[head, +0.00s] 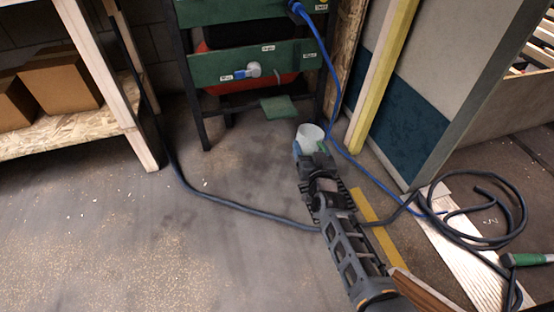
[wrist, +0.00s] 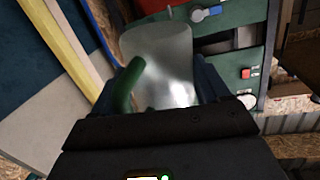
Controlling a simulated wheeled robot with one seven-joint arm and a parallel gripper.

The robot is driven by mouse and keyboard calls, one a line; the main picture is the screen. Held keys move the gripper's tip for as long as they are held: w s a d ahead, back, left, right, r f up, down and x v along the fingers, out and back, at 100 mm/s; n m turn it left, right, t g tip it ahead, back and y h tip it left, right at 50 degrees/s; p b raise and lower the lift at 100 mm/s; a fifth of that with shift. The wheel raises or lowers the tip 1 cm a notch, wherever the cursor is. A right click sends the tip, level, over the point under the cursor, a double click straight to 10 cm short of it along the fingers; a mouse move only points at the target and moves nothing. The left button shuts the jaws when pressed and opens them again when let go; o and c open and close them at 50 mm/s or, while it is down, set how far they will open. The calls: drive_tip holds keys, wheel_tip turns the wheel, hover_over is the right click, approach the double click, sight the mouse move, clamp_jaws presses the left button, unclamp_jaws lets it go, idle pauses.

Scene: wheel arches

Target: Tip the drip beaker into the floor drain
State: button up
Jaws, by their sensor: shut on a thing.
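The drip beaker (head: 309,132) is a pale translucent cup with a green handle (wrist: 128,85). My gripper (head: 311,150) is shut on it, and it shows at the arm's far end in the head view. In the wrist view the beaker (wrist: 160,50) sits between the two dark fingers, its mouth toward the top of the picture. I cannot tell whether it holds liquid. I cannot make out a floor drain in either view.
A green-panelled rig (head: 255,68) with dark legs stands ahead, a green flat piece (head: 278,107) low under it. A blue hose (head: 333,90) and a black hose (head: 240,208) cross the floor, with coils (head: 480,205) at right. Open floor (head: 130,240) lies left.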

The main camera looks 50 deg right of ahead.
sight(315, 143)
drive_tip(key=s+d+r+g+h, duration=0.1)
drive_tip(key=s+d, duration=0.4)
drive_tip(key=d, duration=0.6)
drive_tip(key=shift+s+d+r+g+h+p, duration=0.2)
drive_tip(key=shift+d+g+h+p, duration=0.3)
drive_tip(key=shift+h, duration=0.6)
drive_tip(key=shift+w+a, duration=0.1)
drive_tip(key=shift+a, duration=0.1)
